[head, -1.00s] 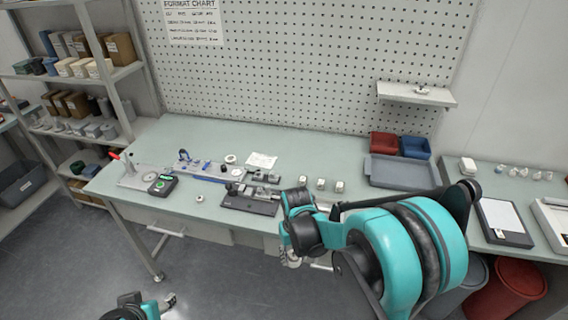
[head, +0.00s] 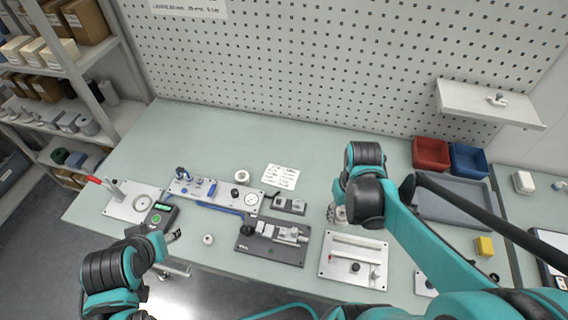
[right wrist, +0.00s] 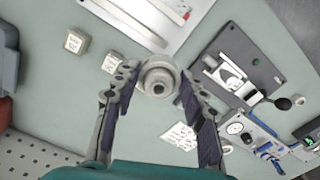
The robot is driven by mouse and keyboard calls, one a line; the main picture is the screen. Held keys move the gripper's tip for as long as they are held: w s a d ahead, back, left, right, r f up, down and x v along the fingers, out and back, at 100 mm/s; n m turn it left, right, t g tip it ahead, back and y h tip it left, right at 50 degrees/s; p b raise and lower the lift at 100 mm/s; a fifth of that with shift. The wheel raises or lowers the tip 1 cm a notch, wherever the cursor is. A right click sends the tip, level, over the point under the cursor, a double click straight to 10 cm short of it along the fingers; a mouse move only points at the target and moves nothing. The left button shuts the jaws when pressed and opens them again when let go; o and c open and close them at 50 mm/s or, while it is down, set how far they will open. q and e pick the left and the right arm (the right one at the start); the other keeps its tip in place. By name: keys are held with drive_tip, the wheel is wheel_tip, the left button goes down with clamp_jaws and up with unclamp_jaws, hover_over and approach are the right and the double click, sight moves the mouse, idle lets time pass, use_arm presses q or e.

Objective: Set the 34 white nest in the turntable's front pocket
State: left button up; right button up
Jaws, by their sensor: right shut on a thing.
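My right gripper (head: 338,214) is over the table, right of the black fixture plate. In the right wrist view its fingers close on a pale round piece (right wrist: 158,78) with a stepped rim and centre hole. It looks like the white nest; no number is readable. A round disc (head: 143,204) on a plate with a red-handled lever, at the table's left, may be the turntable. Its pockets cannot be made out. My left gripper (head: 174,237) is near the table's front edge by the black meter; its jaws are too small to judge.
The black meter (head: 160,214) sits beside the disc plate. Two labelled blocks (right wrist: 76,41) (right wrist: 112,63) stand near my right gripper. The table's back left is clear.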

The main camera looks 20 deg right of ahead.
drive_tip(key=shift+w+f, duration=0.1)
drive_tip(key=shift+w, duration=0.25)
drive_tip(key=b, duration=0.4)
hover_over(321, 205)
wheel_tip(321, 205, down, 7)
drive_tip(key=shift+a+r, duration=0.1)
drive_tip(key=shift+r, duration=0.05)
drive_tip(key=shift+f+b, duration=1.05)
drive_tip(key=shift+f, duration=0.9)
drive_tip(key=shift+f, duration=0.1)
drive_tip(key=o, duration=0.8)
drive_tip(key=shift+f, duration=0.1)
drive_tip(key=o, duration=0.4)
drive_tip(key=shift+c, duration=0.2)
drive_tip(key=shift+r, duration=0.2)
